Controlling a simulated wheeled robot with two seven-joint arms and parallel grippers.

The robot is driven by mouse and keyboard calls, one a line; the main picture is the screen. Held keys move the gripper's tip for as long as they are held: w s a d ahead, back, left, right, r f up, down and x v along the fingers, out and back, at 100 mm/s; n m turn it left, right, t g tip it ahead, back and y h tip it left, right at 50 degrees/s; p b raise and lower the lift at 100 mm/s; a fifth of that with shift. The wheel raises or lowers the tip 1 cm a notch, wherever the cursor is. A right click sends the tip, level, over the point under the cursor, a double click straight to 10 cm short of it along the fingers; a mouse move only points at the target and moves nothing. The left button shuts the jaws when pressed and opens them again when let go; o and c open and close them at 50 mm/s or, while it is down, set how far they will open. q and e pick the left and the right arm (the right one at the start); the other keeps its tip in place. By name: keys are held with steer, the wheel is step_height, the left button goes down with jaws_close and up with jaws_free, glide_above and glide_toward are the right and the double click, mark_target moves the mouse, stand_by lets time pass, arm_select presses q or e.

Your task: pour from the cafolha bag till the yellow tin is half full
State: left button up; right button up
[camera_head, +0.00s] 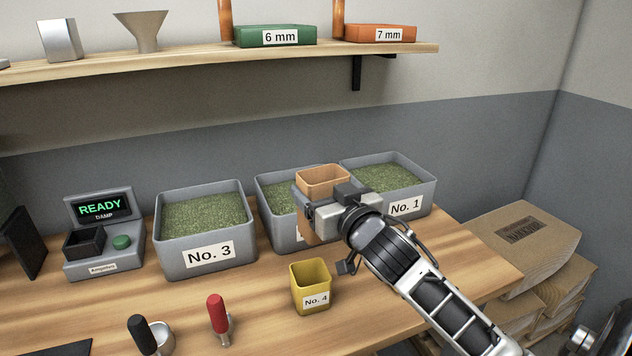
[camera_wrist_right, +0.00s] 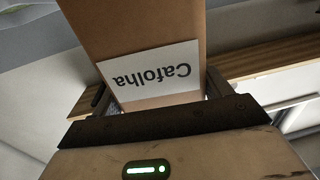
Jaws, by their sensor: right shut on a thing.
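The Cafolha bag (camera_head: 322,177) is an open-topped tan paper bag, held upright above the bench in front of the grey bins. My right gripper (camera_head: 318,210) is shut on it; the right wrist view shows the bag (camera_wrist_right: 140,30) between the two fingers, its label upside down in that picture. The contents of the bag cannot be made out. The yellow tin (camera_head: 310,287), labelled No. 4, stands upright on the bench, below and slightly left of the bag, apart from it. Its visible inside walls are bare; its bottom is hidden. My left gripper is not in view.
Grey bins of green beans stand behind: No. 3 (camera_head: 207,230), a partly hidden one, and No. 1 (camera_head: 400,175). A meter reading READY (camera_head: 102,235) stands left. Red-handled (camera_head: 217,310) and black-handled tools stand in front. Cardboard boxes (camera_head: 535,240) are right. A shelf (camera_head: 200,58) hangs above.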

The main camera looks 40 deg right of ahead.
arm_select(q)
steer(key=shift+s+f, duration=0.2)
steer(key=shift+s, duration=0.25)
arm_select(e)
steer(key=shift+s, duration=0.3)
step_height(320, 180, down, 2)
steer(key=n+b, duration=0.1)
steer(key=b, duration=0.2)
steer(key=shift+d+f, duration=0.1)
steer(key=shift+f, duration=0.1)
steer(key=shift+w+d+f+n+t+b, duration=0.1)
steer(key=shift+f+n+t+b, duration=0.55)
steer(key=shift+b, duration=0.45)
steer(key=shift+d+f+n+b, duration=0.1)
steer(key=shift+f+n+b, duration=0.45)
steer(key=shift+b, duration=0.2)
steer(key=shift+r+n+t+y+b, duration=0.15)
steer(key=shift+n+t+y+b, duration=0.2)
steer(key=shift+n, duration=0.25)
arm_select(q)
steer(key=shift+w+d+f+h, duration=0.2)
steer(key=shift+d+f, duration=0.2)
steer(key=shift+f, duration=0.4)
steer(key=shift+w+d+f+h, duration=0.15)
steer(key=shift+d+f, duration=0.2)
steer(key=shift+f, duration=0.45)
arm_select(e)
steer(key=shift+r+n, duration=0.3)
steer(key=shift+n, duration=0.3)
